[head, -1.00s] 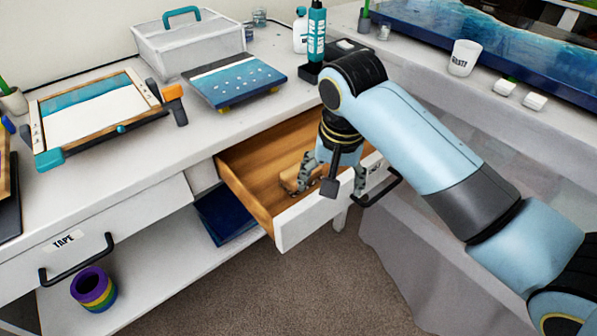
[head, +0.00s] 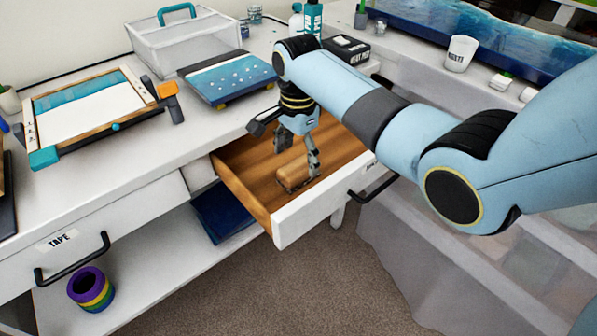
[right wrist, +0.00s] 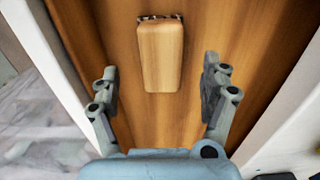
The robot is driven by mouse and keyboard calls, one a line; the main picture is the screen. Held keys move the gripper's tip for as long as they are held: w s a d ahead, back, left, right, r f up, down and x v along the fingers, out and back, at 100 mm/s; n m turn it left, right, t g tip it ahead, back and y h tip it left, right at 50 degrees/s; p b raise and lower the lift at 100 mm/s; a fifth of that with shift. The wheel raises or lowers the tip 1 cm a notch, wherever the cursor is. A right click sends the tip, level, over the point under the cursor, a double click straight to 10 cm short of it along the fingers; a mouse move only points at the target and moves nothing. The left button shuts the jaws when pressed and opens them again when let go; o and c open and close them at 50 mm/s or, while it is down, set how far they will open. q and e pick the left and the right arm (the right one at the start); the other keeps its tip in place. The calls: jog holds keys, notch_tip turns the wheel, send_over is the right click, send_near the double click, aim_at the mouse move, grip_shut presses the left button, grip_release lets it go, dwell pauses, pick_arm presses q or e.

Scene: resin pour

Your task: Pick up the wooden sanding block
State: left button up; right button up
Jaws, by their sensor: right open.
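The wooden sanding block (head: 295,174) lies in the open drawer (head: 238,188), on its wooden floor. It also shows in the right wrist view (right wrist: 160,55), ahead of the fingers and roughly midway between their lines, with a dark strip at its far end. My right gripper (head: 298,160) is inside the drawer opening, above and beside the block, pointing down. Whether a finger touches the block cannot be told. My left gripper is not in view.
The drawer's white front (head: 325,205) and side walls stand close around the gripper. Above it on the bench are a blue panel (head: 228,78), a clear case (head: 185,50) and a framed screen (head: 90,110). A tape roll (head: 91,288) sits on the lower shelf.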

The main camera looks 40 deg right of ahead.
aim_at(299, 166)
notch_tip(299, 166, down, 5)
jog(key=shift+w+d+r+b, duration=0.1)
jog(key=shift+d+b, duration=0.05)
jog(key=shift+b, duration=0.2)
jog(key=c, duration=1.4)
